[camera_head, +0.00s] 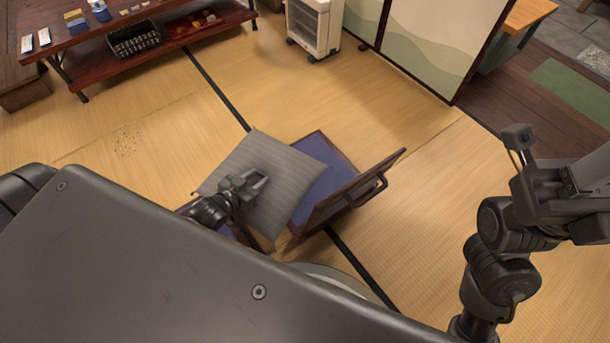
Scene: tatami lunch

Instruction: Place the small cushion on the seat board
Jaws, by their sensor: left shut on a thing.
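A grey striped cushion (288,184) shows in the middle of the head view. My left gripper (256,184) is shut on the cushion, near its middle as seen from above. The cushion is tilted and covers the left part of a low floor chair. The chair's seat board (325,165) has a dark blue top and a brown edge. I cannot tell whether the cushion touches the seat. The chair's backrest (350,191) stands at the right of the seat. My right gripper (545,165) is at the right, away from the chair, and its jaw gap is not clear.
A low red-brown shelf table (165,45) with a dark basket (134,39) stands at the upper left. A white heater-like unit (314,26) stands at the top. Painted sliding panels (430,40) close the upper right. Tatami floor (400,90) around the chair is clear.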

